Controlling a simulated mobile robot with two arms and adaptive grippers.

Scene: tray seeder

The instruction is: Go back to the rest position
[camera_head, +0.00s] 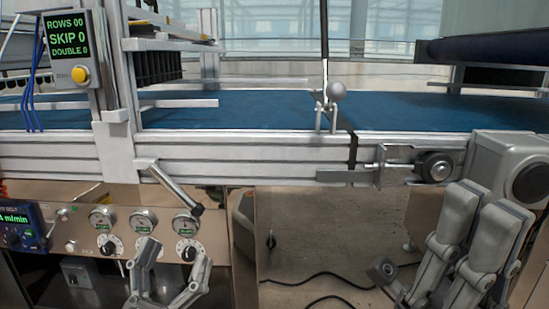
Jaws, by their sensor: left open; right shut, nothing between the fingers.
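My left gripper (168,287) is at the bottom left, in front of the steel control panel (135,215). Its curved fingers are apart with nothing between them. My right gripper (395,290) is at the bottom right, below the conveyor's side rail. Its fingers are shut and hold nothing; the arm links partly hide them. The tray seeder's blue conveyor belt (235,110) runs across the view behind both grippers. Neither gripper appears to touch the machine.
A lever (176,186) sticks out from the rail above the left gripper. Dials and gauges (145,221) line the panel. A counter display (68,45) reads zeros. A post with a ball knob (337,91) stands at the belt. A black cable (318,279) lies on the floor.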

